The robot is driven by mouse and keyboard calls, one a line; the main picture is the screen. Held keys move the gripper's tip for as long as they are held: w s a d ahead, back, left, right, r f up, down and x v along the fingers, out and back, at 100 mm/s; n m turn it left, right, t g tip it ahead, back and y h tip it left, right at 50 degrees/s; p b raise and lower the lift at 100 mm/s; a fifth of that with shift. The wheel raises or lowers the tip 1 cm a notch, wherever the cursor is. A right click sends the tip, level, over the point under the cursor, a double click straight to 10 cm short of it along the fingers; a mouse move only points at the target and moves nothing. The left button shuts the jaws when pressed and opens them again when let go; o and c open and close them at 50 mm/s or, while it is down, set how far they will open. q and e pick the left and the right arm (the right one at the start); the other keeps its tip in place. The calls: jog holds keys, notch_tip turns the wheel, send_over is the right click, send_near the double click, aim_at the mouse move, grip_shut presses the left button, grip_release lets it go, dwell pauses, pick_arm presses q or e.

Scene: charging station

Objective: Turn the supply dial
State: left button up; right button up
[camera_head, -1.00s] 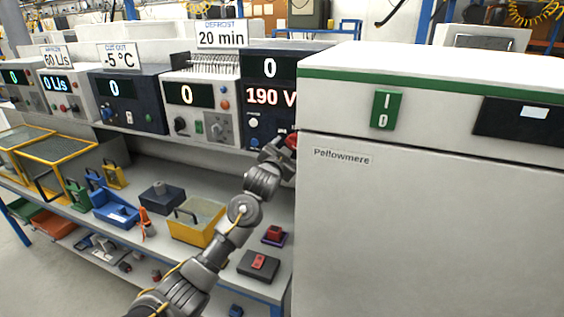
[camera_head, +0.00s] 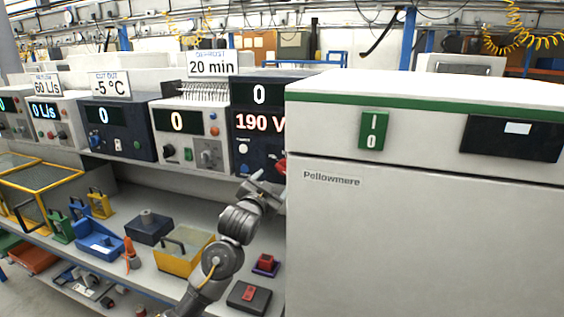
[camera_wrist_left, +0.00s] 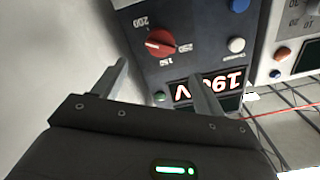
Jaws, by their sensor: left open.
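The supply dial is a red knob (camera_wrist_left: 160,44) on a dark front panel, with printed numbers such as 200 around it. In the head view the red knob (camera_head: 281,166) shows only partly, beside the white cabinet. The panel's display (camera_head: 258,122) reads 190 V, and the display above it reads 0. My left gripper (camera_wrist_left: 160,88) is open, its two fingers pointing toward the panel with the dial ahead between them. A gap seems to remain between fingertips and knob. In the head view this gripper (camera_head: 266,188) is just below the dial. My right gripper is out of view.
A white cabinet (camera_head: 410,240) with a green stripe stands close on the right. Other instrument units (camera_head: 117,128) line the upper shelf to the left. The lower shelf holds a yellow bin (camera_head: 180,258), a blue tray (camera_head: 98,240) and a red-switched box (camera_head: 248,297).

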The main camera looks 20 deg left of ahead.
aim_at(282, 171)
pick_arm(q)
jog(key=w+n, duration=0.2)
jog(key=w, duration=0.2)
jog(key=w+n, duration=0.3)
jog(key=w, duration=0.2)
jog(key=shift+d+f, duration=0.1)
jog(key=shift+d, duration=0.1)
jog(key=shift+w+f+p, duration=0.1)
jog(key=shift+w+p, duration=0.2)
jog(key=shift+w, duration=0.65)
jog(key=c, duration=1)
